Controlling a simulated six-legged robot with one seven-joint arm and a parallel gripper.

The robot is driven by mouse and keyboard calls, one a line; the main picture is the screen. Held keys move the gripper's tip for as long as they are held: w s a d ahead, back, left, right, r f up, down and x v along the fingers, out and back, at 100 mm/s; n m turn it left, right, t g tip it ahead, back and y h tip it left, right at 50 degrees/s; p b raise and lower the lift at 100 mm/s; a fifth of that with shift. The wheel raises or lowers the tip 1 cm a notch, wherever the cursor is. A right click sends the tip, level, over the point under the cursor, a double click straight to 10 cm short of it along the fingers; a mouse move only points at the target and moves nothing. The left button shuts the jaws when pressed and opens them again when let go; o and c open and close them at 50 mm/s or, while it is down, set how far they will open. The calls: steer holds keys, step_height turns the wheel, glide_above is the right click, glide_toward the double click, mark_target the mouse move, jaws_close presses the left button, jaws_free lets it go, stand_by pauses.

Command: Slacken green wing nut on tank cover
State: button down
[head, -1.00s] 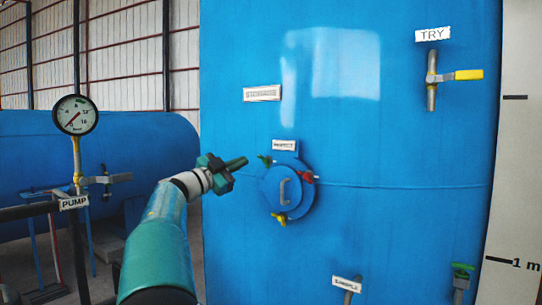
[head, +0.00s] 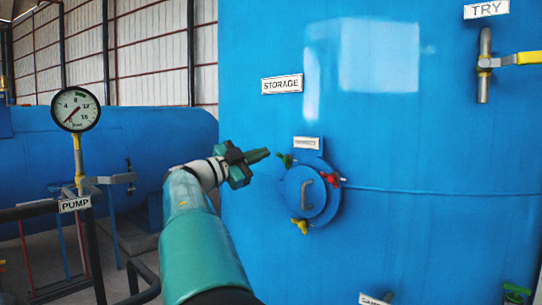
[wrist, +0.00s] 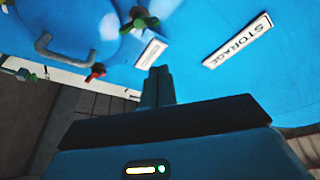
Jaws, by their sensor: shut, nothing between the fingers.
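The green wing nut (head: 286,160) sits at the upper left rim of the round blue tank cover (head: 306,195). A red wing nut (head: 333,180) is at the cover's right and a yellow one (head: 300,226) at its lower left. My gripper (head: 264,155) is shut and empty, just left of the green wing nut in the head view. In the wrist view, the green wing nut (wrist: 140,20) is above and slightly left of my fingertips (wrist: 160,72), with a visible gap. The red one (wrist: 96,71) is left of them. The yellow one is not clear in the wrist view.
A label plate (head: 307,143) is just above the cover, and a STORAGE plate (head: 282,84) higher up. A grey handle (head: 307,194) stands out from the cover. A tap with a yellow lever (head: 527,58) is at the upper right. A gauge (head: 75,110) and pipework stand at left.

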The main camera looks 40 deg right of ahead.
mark_target(285, 160)
steer(key=x, duration=0.7)
steer(key=shift+w+d+f+n+t+h, duration=0.2)
steer(key=shift+w+f+n+t, duration=0.15)
steer(key=shift+w+f+n, duration=0.5)
steer(key=shift+w+d+f+n+t+h, duration=0.1)
steer(key=shift+w+f+n+t+h, duration=0.2)
steer(key=shift+w+f+n, duration=0.5)
steer(key=shift+s, duration=0.1)
steer(key=shift+r, duration=0.1)
